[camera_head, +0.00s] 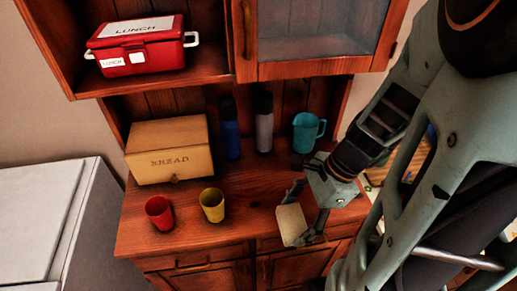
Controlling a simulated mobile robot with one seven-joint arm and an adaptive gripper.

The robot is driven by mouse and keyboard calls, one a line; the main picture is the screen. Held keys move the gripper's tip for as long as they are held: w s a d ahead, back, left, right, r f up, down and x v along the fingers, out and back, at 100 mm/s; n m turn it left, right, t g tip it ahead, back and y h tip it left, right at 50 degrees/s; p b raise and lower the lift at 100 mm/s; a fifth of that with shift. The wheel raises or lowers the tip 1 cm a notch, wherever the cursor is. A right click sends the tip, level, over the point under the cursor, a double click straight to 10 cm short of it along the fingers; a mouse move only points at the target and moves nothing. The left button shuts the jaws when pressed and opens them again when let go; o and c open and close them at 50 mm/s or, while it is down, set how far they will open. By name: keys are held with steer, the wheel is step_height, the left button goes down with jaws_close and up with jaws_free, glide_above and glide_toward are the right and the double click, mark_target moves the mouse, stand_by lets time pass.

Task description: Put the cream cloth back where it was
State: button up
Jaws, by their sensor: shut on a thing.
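The cream cloth (290,224) is a small pale flat piece at the front right of the wooden counter. My gripper (306,213) is shut on it, with the fingers at its upper and right sides. The cloth hangs tilted at the counter's front edge. I cannot tell whether it touches the wood. My arm comes in from the right and hides part of the counter there.
On the counter (255,190) stand a bread box (168,150), red cup (160,212), yellow cup (212,205), blue bottle (230,130), grey bottle (264,125) and teal pitcher (307,132). A red lunch box (140,48) sits on the shelf above.

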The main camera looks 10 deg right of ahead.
steer(key=shift+w+a+f, duration=0.15)
steer(key=shift+w+f, duration=0.05)
steer(key=w+f, duration=0.2)
steer(key=w, duration=0.2)
steer(key=w+f, duration=0.3)
steer(key=w, duration=0.1)
steer(key=w+f, duration=0.3)
steer(key=w, duration=0.1)
steer(key=shift+a+f+p, duration=0.15)
steer(key=shift+a+p, duration=0.15)
steer(key=shift+p, duration=0.05)
steer(key=shift+w+f, duration=0.55)
steer(key=shift+f, duration=1.65)
steer(key=shift+f+b, duration=0.2)
steer(key=shift+b, duration=0.1)
steer(key=o, duration=1)
steer(key=shift+r, duration=0.1)
